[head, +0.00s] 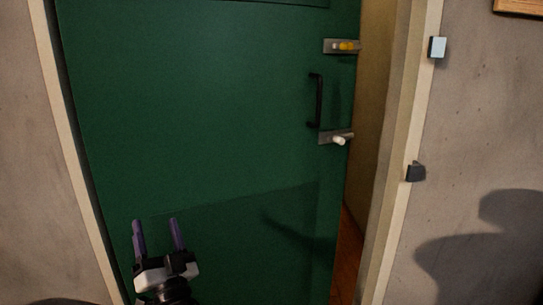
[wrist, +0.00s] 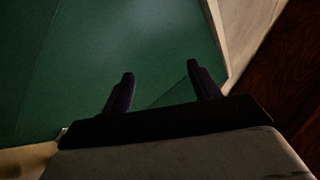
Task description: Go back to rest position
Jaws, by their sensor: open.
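My gripper (head: 156,222) is in the lower left of the head view, with its two purple fingers apart and pointing up. Nothing is between the fingers. In the wrist view my gripper (wrist: 160,75) also shows open and empty, with the green door (wrist: 75,65) beyond the fingertips. The green door (head: 190,110) fills most of the head view and stands ajar, with a gap along its right edge. My gripper is in front of its lower left part. I cannot tell the exact distance between the fingertips and the door.
The door has a black pull handle (head: 317,100), an upper latch (head: 342,46) and a lower latch (head: 337,138) near its right edge. The pale door frame (head: 397,150) carries a black catch (head: 415,172). Grey wall (head: 480,130) lies to the right. A reddish-brown floor (head: 347,250) shows through the gap.

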